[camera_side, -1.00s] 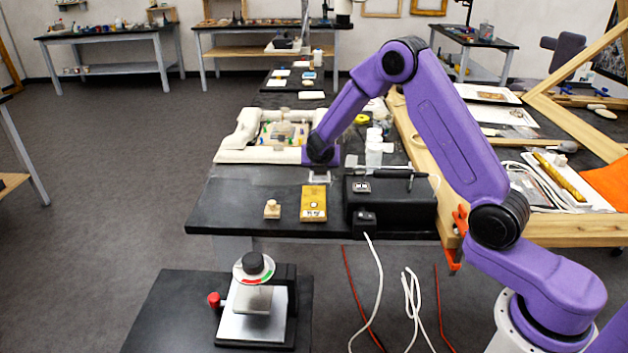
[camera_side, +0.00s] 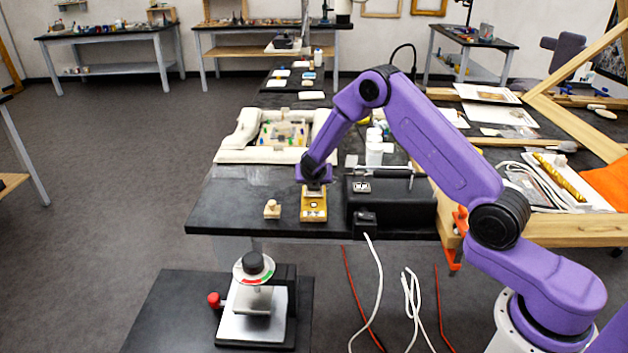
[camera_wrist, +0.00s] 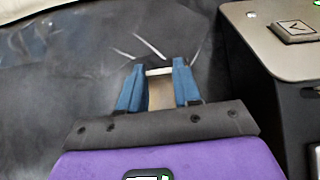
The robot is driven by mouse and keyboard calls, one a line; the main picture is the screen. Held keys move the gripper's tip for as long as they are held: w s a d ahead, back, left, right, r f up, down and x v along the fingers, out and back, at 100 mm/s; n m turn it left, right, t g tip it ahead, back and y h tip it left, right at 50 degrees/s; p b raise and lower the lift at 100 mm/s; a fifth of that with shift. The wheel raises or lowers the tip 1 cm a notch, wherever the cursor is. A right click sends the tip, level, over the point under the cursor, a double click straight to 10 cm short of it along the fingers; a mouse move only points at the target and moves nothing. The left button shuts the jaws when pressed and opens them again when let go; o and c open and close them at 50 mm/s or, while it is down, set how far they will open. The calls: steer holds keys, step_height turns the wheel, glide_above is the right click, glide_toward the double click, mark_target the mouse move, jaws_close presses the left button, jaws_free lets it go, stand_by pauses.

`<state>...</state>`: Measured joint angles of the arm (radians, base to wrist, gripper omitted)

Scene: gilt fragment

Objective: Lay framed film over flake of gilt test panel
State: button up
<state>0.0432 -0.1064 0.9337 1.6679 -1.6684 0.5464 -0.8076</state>
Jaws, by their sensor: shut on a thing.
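The gilt test panel (camera_side: 313,214) is a small yellow-gold block lying flat near the front edge of the black bench, with a pale round spot on its top. My gripper (camera_side: 314,186) is low over the panel's far end in the side view. In the wrist view my gripper's blue fingers (camera_wrist: 158,73) are shut on a small pale edge, which I take as the framed film (camera_wrist: 158,71). Pale streaks show ahead of it. The film's outline is hard to make out, and I cannot tell whether it touches the panel.
A black box (camera_side: 391,205) with a handle stands close right of the panel; it also shows in the wrist view (camera_wrist: 275,60). A small wooden piece (camera_side: 272,209) lies left. A white padded surround (camera_side: 240,135) is behind. Bench is bare at front left.

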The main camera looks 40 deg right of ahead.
steer(key=shift+f, duration=0.15)
steer(key=o, duration=1)
steer(key=shift+r, duration=0.3)
steer(key=s+a+r+m+y, duration=0.1)
steer(key=s+a+r+m, duration=0.3)
steer(key=s+a+r, duration=0.75)
steer(key=s+r+m+g+y, duration=0.1)
steer(key=s+m+g+y, duration=0.1)
steer(key=s, duration=1)
steer(key=s+a+r+m+g+y, duration=0.1)
steer(key=s+m, duration=0.4)
steer(key=s, duration=0.7)
steer(key=s+r+m+g+y, duration=0.2)
steer(key=s+m+g, duration=0.1)
steer(key=s, duration=0.9)
steer(key=shift+s+a+m+y, duration=0.2)
steer(key=shift+s+m+y, duration=0.1)
steer(key=shift+s+m, duration=0.1)
